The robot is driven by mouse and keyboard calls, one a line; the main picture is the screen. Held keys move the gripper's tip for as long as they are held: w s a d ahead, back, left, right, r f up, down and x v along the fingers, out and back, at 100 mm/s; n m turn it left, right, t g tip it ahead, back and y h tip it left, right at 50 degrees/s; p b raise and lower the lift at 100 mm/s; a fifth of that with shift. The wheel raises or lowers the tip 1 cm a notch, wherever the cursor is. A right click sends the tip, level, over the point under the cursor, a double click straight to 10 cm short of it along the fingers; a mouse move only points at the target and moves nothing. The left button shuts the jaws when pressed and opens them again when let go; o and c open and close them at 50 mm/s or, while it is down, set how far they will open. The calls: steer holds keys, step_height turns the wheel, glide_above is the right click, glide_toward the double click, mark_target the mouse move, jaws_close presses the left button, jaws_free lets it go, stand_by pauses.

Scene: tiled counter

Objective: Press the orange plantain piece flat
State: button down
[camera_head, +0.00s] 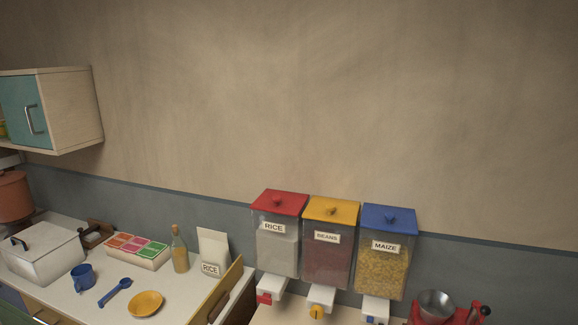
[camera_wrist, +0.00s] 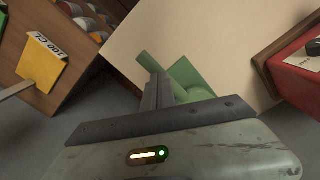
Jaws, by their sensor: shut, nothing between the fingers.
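I cannot make out an orange plantain piece in either view. My gripper (camera_wrist: 160,88) shows in the wrist view, its two grey fingers together with nothing between them. A green object (camera_wrist: 186,74) with a flat angled part lies beyond the fingers, against a pale cream surface. The fingers and palm hide part of it, and I cannot tell what it is or whether they touch it. My gripper does not show in the head view.
In the head view, rice, beans and maize dispensers (camera_head: 327,241) stand along the wall. A yellow plate (camera_head: 145,303), blue mug (camera_head: 83,277), bottle (camera_head: 179,252) and white box (camera_head: 43,258) occupy the left counter. The wrist view shows a red appliance (camera_wrist: 300,75) at right and a wooden bin (camera_wrist: 60,30) at left.

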step_height(320, 180, up, 9)
steer(key=p, duration=0.8)
steer(key=shift+f, duration=0.15)
steer(key=w+a+f+n+b, duration=0.1)
steer(key=w+a+n, duration=0.1)
steer(key=w+a, duration=0.85)
steer(key=w+a+f+n, duration=0.1)
steer(key=w+a+n, duration=0.2)
steer(key=w+a, duration=0.7)
steer(key=w+a+n+b, duration=0.1)
steer(key=a+n, duration=0.3)
steer(key=a, duration=2.6)
steer(key=shift+f+n, duration=0.3)
